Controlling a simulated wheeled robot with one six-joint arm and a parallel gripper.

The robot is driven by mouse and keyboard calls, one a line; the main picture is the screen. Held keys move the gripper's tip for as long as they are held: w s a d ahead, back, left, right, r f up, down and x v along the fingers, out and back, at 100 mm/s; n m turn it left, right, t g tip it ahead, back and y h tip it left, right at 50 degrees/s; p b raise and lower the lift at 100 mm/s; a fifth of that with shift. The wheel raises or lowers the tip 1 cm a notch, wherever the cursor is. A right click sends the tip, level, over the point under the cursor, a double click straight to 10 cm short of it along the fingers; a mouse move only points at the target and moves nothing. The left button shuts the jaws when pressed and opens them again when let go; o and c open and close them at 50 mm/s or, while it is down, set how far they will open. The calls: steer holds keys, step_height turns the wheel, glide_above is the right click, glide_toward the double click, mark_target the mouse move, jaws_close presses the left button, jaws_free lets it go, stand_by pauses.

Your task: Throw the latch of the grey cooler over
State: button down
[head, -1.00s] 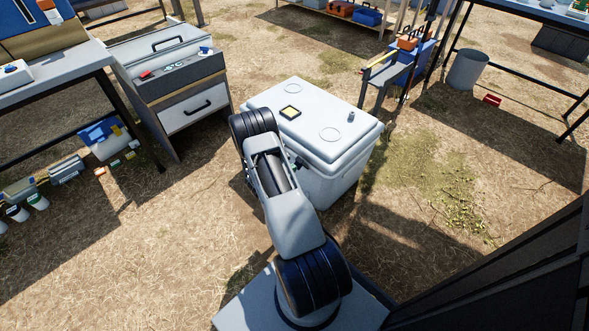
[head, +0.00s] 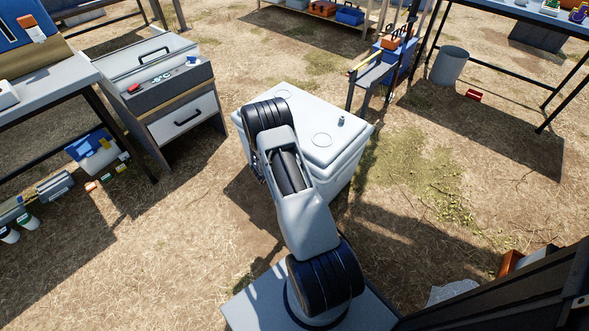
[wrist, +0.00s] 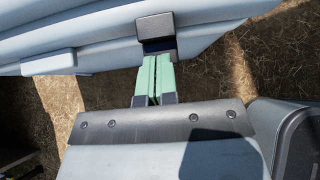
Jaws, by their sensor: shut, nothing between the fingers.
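The grey cooler (head: 318,158) stands on the ground in front of me with its lid down. My arm covers its left part in the head view. In the wrist view the cooler's pale lid edge (wrist: 225,22) runs across the top. A dark latch (wrist: 155,27) sits on that edge. My gripper (wrist: 157,60) is shut, its green fingers side by side with nothing between them. The fingertips are right below the latch in the picture; I cannot tell whether they touch it. The gripper is hidden behind my arm in the head view.
A grey drawer cabinet (head: 180,112) stands left of the cooler. A blue stand with tools (head: 383,70) and a grey bin (head: 449,66) are behind it to the right. Tables stand at both sides. Dry grass right of the cooler is clear.

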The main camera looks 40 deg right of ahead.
steer(key=shift+d+r, duration=0.1)
steer(key=shift+d, duration=0.15)
stand_by(0.4)
steer(key=shift+r, duration=0.15)
steer(key=p+v, duration=0.3)
steer(key=v, duration=1)
steer(key=shift+a+p, duration=0.4)
steer(key=shift+a, duration=0.15)
steer(key=s+a+r+m+g+y+p, duration=0.15)
steer(key=r+m+p, duration=0.4)
steer(key=r, duration=0.85)
steer(key=s+a+r+m+y+p, duration=0.15)
steer(key=s+r+m+p, duration=0.35)
steer(key=r, duration=0.8)
steer(key=s+a+r+m+t+y+p, duration=0.1)
steer(key=s+a+r+m+y+p, duration=0.1)
steer(key=r, duration=0.7)
steer(key=s+a+r+m+t+y+p, duration=0.1)
steer(key=s+a+r+m+y+p, duration=0.1)
steer(key=s+a+r+m+p, duration=0.2)
steer(key=s+a+r+m+t+y+p, duration=0.1)
steer(key=s+a+r+m+y+p, duration=0.2)
steer(key=a+r+p, duration=0.3)
steer(key=w+p+v, duration=0.1)
steer(key=p+v, duration=0.2)
steer(key=v, duration=0.4)
steer(key=shift+a+r, duration=0.4)
steer(key=shift+r, duration=0.15)
